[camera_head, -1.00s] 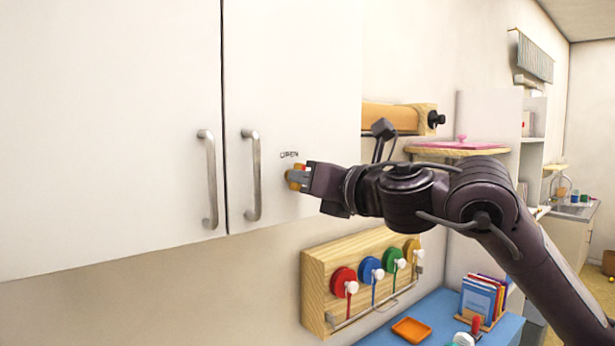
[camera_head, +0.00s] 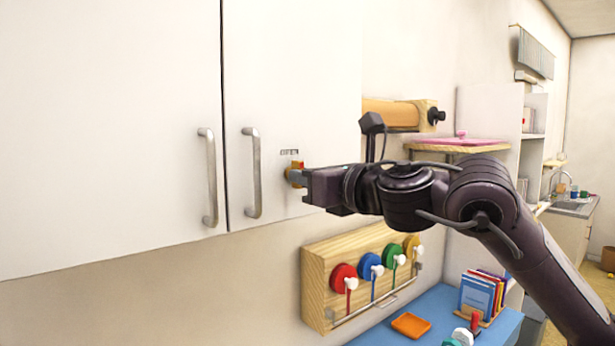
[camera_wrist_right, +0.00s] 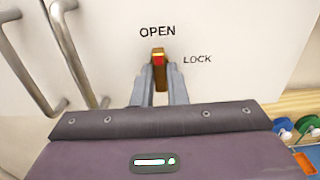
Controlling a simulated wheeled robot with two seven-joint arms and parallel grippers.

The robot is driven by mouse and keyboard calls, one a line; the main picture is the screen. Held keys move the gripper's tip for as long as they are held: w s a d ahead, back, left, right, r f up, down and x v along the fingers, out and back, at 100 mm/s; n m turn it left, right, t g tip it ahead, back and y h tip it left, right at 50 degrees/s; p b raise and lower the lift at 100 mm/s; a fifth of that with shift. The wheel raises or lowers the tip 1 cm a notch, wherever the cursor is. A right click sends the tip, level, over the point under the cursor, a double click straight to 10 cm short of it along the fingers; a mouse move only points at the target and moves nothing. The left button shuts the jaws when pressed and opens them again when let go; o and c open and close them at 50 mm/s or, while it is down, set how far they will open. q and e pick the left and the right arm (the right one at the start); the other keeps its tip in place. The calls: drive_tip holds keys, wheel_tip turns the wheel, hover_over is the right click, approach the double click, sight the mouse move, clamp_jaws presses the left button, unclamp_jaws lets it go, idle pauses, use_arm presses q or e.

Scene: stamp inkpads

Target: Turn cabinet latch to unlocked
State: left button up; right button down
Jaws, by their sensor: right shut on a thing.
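The cabinet latch (camera_wrist_right: 158,60) is a small brass-orange piece with a red face, on the white right cabinet door (camera_head: 290,80). In the right wrist view it stands upright, its top end toward the printed word OPEN (camera_wrist_right: 157,31). The word LOCK (camera_wrist_right: 197,60) is to its right. My right gripper (camera_wrist_right: 160,85) is shut on the latch, one grey finger on each side. In the head view the gripper (camera_head: 294,177) meets the door beside the handle, and the latch (camera_head: 298,165) shows a little above the fingers. My left gripper is not in view.
Two metal bar handles, left (camera_head: 208,178) and right (camera_head: 252,173), stick out from the doors. A wooden board with coloured discs (camera_head: 340,250) hangs below. A blue table (camera_head: 440,305) holds books (camera_head: 482,296) and an orange tray (camera_head: 411,325). A wooden shelf (camera_head: 455,147) is behind my arm.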

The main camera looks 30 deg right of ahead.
drive_tip(key=shift+f, duration=0.1)
drive_tip(key=c, duration=1.4)
unclamp_jaws()
drive_tip(key=shift+c, duration=0.2)
drive_tip(key=s+b, duration=0.3)
drive_tip(key=s, duration=0.4)
drive_tip(key=shift+s+d, duration=0.35)
drive_tip(key=shift+s, duration=0.05)
